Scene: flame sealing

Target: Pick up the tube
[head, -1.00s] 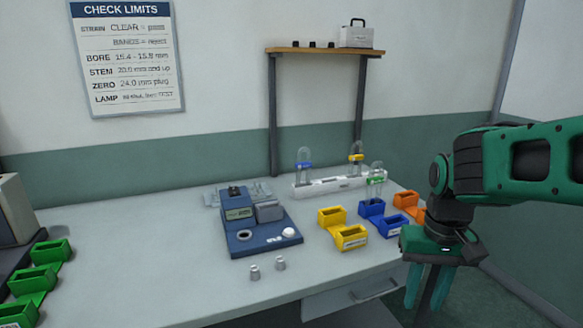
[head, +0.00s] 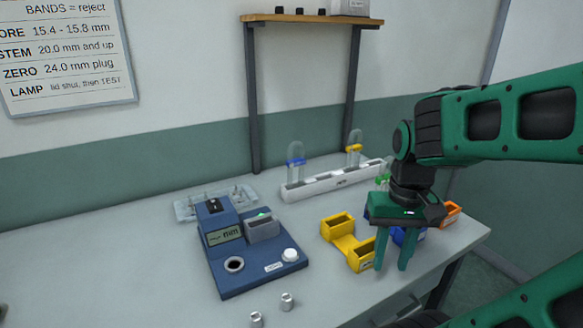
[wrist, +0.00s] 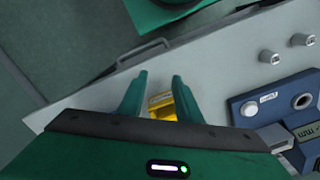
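Several glass tubes may fit the task; three show in the head view. One has a blue collar (head: 296,161) and one has a yellow collar (head: 354,149); both stand upright in the white rack (head: 318,188). Only a little of the green-collared tube (head: 382,180) shows, beside my arm, which hides the rest. My gripper (head: 392,269) is open and empty, pointing down over the front right of the table, in front of the rack and apart from the tubes. In the wrist view, a yellow bin (wrist: 163,106) shows between the open fingers (wrist: 155,78).
Blue and orange bins (head: 451,213) are partly behind my gripper.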

